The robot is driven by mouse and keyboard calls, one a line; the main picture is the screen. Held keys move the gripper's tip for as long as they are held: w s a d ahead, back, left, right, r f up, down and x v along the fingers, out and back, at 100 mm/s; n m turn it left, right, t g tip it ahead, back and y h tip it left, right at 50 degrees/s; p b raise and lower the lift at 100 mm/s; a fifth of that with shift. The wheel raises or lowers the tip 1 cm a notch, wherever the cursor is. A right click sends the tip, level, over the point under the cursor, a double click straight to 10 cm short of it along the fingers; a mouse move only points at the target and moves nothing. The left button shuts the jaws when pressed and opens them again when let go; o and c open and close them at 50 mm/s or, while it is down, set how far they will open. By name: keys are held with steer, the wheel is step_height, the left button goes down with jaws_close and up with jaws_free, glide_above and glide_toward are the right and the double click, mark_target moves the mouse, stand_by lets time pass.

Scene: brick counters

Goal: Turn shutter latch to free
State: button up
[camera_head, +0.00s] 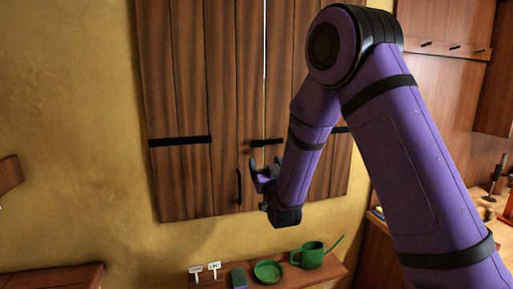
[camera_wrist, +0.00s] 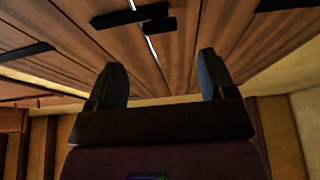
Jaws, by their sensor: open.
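The wooden shutter (camera_head: 222,90) has two leaves with a narrow bright gap between them. A short black latch (camera_head: 266,142) lies roughly level across the gap, and its right end is close behind my arm. In the wrist view the latch shows as black pieces (camera_wrist: 130,15) at the gap, near the top edge. My gripper (camera_head: 264,166) is just below the latch in the head view, open and empty. In the wrist view the two fingers of my gripper (camera_wrist: 161,78) stand wide apart, pointing at the shutter, with the latch beyond them and apart from them.
A black upright handle (camera_head: 238,187) is on the left leaf, left of my gripper. Black hinge straps (camera_head: 180,141) cross the leaves. Below is a wooden shelf (camera_head: 325,275) with a green watering can (camera_head: 312,256), a green dish (camera_head: 268,271) and small labels.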

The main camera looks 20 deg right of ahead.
mark_target(258, 146)
steer(key=x, duration=0.8)
steer(key=shift+w+r, duration=0.15)
steer(key=shift+w, duration=0.2)
steer(key=c, duration=1.3)
